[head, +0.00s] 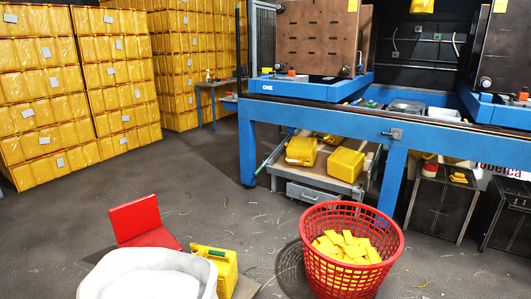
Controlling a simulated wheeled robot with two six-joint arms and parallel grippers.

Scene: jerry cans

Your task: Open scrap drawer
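A grey metal drawer front (316,193) with a small handle sits low in a cart (325,172) under the blue workbench (300,108). The drawer looks shut. Two yellow jerry cans (345,164) lie on the cart above it. I cannot tell whether this drawer is the scrap drawer, as no label is readable. Neither of my grippers is in view.
A red basket (318,267) of yellow scraps stands in front of the bench. A white tub (150,276), a red chair (140,222) and a yellow jerry can (222,266) are at lower left. Stacked yellow cans (45,90) line the back left. Floor between is mostly clear.

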